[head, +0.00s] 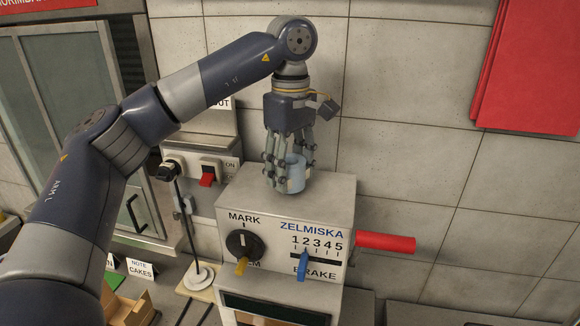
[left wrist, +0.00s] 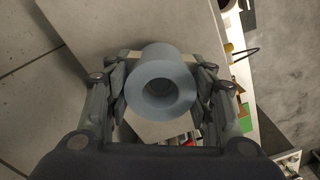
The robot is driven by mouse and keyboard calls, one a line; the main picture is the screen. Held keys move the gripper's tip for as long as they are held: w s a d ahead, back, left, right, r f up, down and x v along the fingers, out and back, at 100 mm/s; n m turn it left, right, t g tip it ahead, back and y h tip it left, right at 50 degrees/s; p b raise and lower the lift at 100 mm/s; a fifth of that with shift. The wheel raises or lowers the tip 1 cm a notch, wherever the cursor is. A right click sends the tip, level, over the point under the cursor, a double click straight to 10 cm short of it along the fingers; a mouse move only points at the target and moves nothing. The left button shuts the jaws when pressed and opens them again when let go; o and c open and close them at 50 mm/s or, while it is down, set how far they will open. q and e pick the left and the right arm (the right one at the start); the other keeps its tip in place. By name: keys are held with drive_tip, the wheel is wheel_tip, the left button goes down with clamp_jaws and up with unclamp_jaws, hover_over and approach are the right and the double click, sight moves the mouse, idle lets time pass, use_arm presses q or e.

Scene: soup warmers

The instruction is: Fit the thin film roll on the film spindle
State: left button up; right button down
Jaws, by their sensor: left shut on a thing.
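A light blue-grey hollow roll (head: 295,176), which looks like the thin film roll, is held in my left gripper (head: 287,165). The gripper is shut on it from above, fingers pointing down, over the top of a grey machine (head: 320,195). I cannot tell if the roll touches the machine top. The left wrist view shows the roll (left wrist: 162,90) end-on between the fingers, with its open bore visible. A red horizontal cylinder (head: 386,242) sticks out from the machine's right side. I cannot tell for sure which part is the film spindle. My right gripper is not in view.
The machine's front has a black MARK knob (head: 241,243) and a blue BRAKE lever (head: 303,263). A thin black rod on a round white base (head: 199,276) stands left of it. A switch box with a red switch (head: 207,179) is on the wall behind.

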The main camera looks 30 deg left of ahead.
use_arm(q)
drive_tip(key=shift+f+b, duration=0.35)
drive_tip(key=shift+f, duration=0.35)
drive_tip(key=o, duration=1.4)
drive_tip(key=shift+r, duration=0.1)
wheel_tip(320, 180, up, 12)
drive_tip(key=shift+w+f, duration=0.1)
